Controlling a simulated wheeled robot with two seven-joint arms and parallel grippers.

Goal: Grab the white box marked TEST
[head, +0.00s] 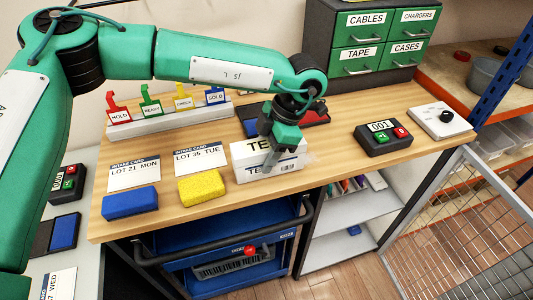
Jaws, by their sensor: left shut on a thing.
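The white box marked TEST (252,173) is near the front edge of the wooden table, right of the yellow sponge. Black letters show on its top and front, partly covered by my gripper. My left gripper (277,158) reaches down over the box from above and is shut on it. I cannot tell whether the box touches the table or is slightly raised. My right gripper does not show.
A yellow block (201,188) and a blue block (130,203) lie left of the box before two intake cards. A counter marked 001 (382,137) stands to the right. Labelled drawers (375,35) stand behind. A blue cart (215,245) is below the table.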

